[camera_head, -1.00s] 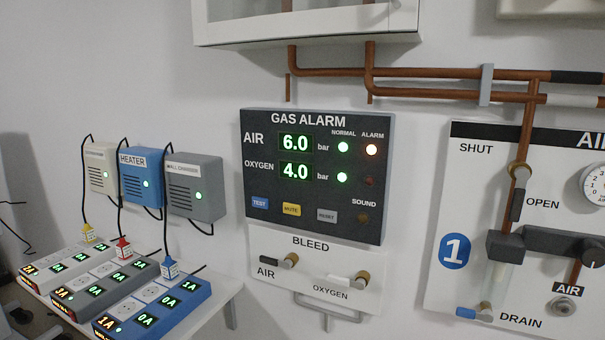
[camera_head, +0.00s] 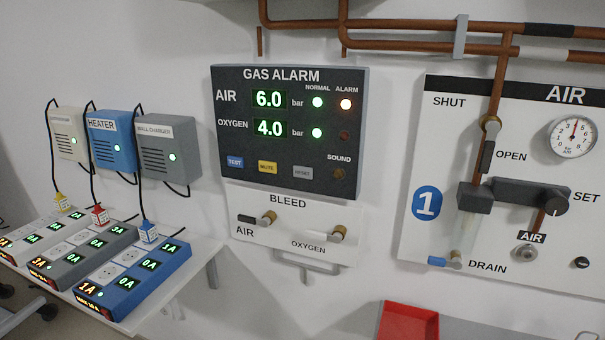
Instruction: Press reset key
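The gas alarm panel (camera_head: 290,132) is a dark grey box on the wall, near the middle of the head view. Its grey reset key (camera_head: 303,173) is the rightmost of three keys in the bottom row. The blue test key (camera_head: 235,162) and yellow mute key (camera_head: 268,167) are to its left. The air display reads 6.0 and the oxygen display 4.0. Both green normal lamps are lit. Neither gripper is in view.
Below the panel is a bleed plate (camera_head: 290,228) with two valves and a bracket. To the right is an air supply board (camera_head: 510,190) with a gauge and knob. A red tray (camera_head: 408,322) sits lower right. A shelf with several power strips (camera_head: 130,280) is at left.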

